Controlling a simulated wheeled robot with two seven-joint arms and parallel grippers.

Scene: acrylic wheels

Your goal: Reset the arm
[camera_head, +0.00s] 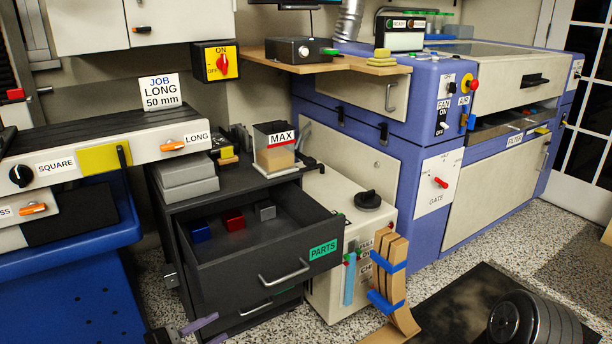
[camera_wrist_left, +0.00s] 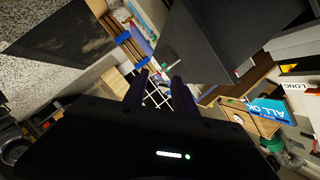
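My left gripper (camera_head: 222,326) comes in at the bottom edge of the head view, low in front of the dark cabinet and below the open drawer (camera_head: 260,260). Its two fingers are apart with nothing between them. In the left wrist view the gripper (camera_wrist_left: 161,76) also shows two dark fingers with a gap between them. My right gripper is in neither view.
The open drawer, labelled PARTS, holds a blue block (camera_head: 200,232), a red block (camera_head: 234,220) and a grey block (camera_head: 265,211). Brown strips with blue bands (camera_head: 390,268) stand right of it. A blue machine (camera_head: 400,150) fills the back right.

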